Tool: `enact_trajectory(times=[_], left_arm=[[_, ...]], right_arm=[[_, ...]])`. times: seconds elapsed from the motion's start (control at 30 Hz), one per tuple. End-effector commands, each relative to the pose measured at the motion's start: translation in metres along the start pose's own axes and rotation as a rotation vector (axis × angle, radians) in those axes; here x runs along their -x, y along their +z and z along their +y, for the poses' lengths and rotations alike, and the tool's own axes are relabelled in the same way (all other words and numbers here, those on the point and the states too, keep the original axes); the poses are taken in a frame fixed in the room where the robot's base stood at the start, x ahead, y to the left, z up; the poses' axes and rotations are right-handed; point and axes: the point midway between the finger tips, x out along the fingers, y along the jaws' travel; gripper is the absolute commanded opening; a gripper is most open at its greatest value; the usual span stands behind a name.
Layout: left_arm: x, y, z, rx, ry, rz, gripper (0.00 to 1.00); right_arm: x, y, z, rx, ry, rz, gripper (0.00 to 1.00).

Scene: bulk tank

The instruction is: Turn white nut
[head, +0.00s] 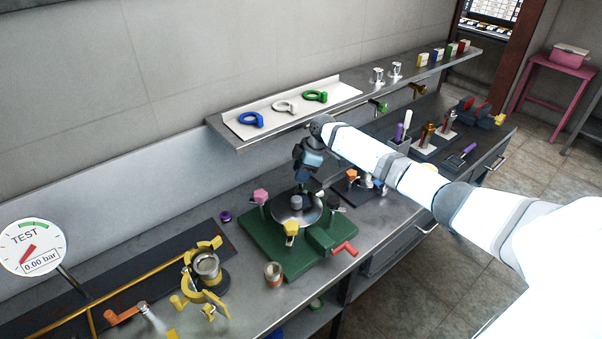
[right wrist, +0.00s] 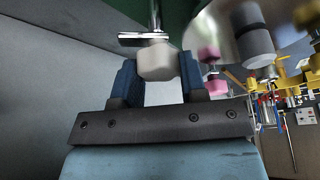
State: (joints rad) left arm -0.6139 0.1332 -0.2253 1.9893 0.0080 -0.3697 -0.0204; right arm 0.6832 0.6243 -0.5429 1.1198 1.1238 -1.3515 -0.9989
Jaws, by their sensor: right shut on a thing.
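The white nut (right wrist: 157,62) sits between the blue fingers of my right gripper (right wrist: 158,78) in the right wrist view, with a metal stem rising from it. In the head view my right gripper (head: 303,188) reaches down at the back of the green fixture (head: 262,238), and I cannot make out the white nut behind it. The fixture carries a round metal lid (head: 282,214) with a grey knob (head: 296,202). A pink nut (head: 260,196) stands at its left and a yellow nut (head: 291,229) at its front. My left gripper is out of view.
An orange-red handle (head: 344,248) sticks out at the fixture's right. A yellow clamp (head: 205,272), a copper-coloured cup (head: 273,272) and a TEST gauge (head: 32,247) are to the left. A shelf (head: 240,141) with blue, white and green ring wrenches hangs behind.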

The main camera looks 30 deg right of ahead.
Motion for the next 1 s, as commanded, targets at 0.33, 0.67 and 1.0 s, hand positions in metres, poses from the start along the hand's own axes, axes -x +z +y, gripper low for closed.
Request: enact_trajectory(times=[0.33,0.67,1.0], left_arm=[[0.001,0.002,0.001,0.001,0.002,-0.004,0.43],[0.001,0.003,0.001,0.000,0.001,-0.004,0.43],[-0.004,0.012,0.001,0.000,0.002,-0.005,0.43]], right_arm=[[0.001,0.000,0.001,0.005,-0.001,-0.001,0.16],[0.001,0.000,0.000,0.005,-0.001,-0.001,0.65],[0.019,0.001,0.001,0.007,0.002,-0.001,0.65]])
